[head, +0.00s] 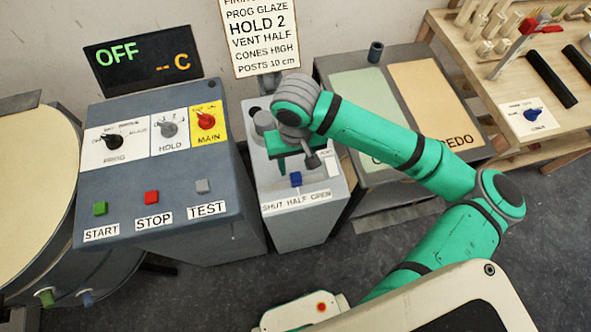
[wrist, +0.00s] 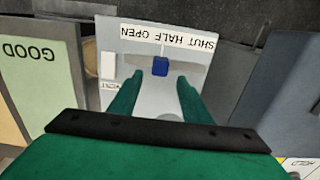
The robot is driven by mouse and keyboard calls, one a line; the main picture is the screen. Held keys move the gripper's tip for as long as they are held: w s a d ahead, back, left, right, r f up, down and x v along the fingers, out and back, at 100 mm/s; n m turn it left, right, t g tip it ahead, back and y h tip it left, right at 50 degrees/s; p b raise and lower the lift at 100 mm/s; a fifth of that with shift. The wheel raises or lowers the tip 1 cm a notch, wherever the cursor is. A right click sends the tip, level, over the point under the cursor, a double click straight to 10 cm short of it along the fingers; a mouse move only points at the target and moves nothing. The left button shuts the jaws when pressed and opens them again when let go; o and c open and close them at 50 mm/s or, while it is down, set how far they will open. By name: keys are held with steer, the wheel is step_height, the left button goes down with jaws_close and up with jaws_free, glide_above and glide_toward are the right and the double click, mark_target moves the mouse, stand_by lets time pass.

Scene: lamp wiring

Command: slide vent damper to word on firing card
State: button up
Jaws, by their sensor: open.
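The firing card (head: 265,38) on the wall reads HOLD 2, VENT HALF, CONES HIGH, POSTS 10 cm; its top is cut off. The vent damper is a blue slider knob (head: 296,179) on the grey vent box (head: 300,228), above a label strip (head: 296,202) reading SHUT HALF OPEN. The knob stands about in line with HALF. The wrist view shows the knob (wrist: 160,66) with the strip upside down beyond it. My gripper (wrist: 160,82) is open, its fingers apart on either side just short of the knob. I cannot tell whether either finger touches it.
Left of the vent box stands the control console (head: 170,190) with knobs and START, STOP and TEST buttons. Its display (head: 142,60) reads OFF. To the right is a table with a green GOOD pad (head: 362,95) and a tan REDO pad (head: 430,90).

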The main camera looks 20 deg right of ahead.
mark_target(296, 176)
step_height(296, 176, up, 2)
steer(key=shift+a+r, duration=0.1)
steer(key=shift+r, duration=0.1)
steer(key=shift+s+r, duration=0.2)
steer(key=shift+r, duration=0.3)
steer(key=shift+w, duration=0.1)
